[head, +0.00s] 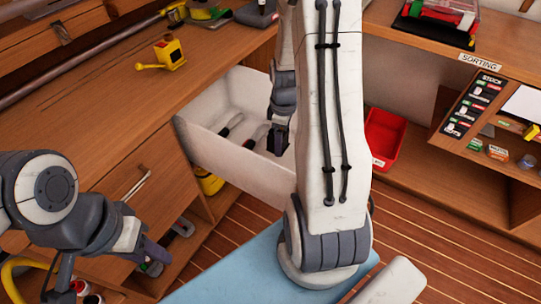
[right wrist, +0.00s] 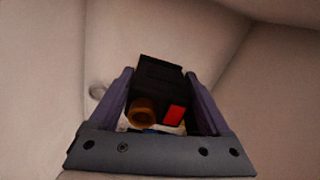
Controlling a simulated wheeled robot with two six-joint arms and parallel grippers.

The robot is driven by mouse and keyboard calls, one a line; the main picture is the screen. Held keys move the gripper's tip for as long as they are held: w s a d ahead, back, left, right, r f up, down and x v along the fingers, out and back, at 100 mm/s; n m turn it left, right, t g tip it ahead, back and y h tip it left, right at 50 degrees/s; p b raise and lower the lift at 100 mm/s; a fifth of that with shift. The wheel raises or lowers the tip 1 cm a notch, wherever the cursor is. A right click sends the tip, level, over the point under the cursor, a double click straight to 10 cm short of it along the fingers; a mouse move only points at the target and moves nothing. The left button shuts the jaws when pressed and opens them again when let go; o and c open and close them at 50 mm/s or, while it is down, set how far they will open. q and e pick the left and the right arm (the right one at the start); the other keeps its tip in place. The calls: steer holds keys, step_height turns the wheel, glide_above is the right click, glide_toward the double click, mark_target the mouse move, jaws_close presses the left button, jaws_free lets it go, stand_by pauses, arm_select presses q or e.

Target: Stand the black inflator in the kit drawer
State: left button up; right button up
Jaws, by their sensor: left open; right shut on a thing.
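The black inflator (right wrist: 160,80), a dark block with a brass-coloured round end and a red patch, sits between the two purple fingers of my right gripper (right wrist: 162,102) in the right wrist view. The gripper is shut on it, with pale walls around. In the head view my right gripper (head: 278,140) points down inside the open white kit drawer (head: 235,172); the inflator cannot be made out there. Two dark-handled things (head: 232,125) lie in the drawer to its left. My left gripper (head: 153,256) is open, low at the left, apart from the drawer.
A yellow tool (head: 172,54) stands on the wooden bench (head: 95,95). A lower cubby with loose things is near my left gripper. My right arm hides part of the drawer's right side.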

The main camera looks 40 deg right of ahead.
steer(key=shift+f+b, duration=0.6)
steer(key=shift+f, duration=2.9)
steer(key=shift+f, duration=0.1)
steer(key=shift+f, duration=0.1)
steer(key=o, duration=1.4)
steer(key=shift+c, duration=0.2)
step_height(320, 180, up, 12)
steer(key=p, duration=0.2)
steer(key=shift+r+p, duration=0.2)
steer(key=shift+p, duration=0.15)
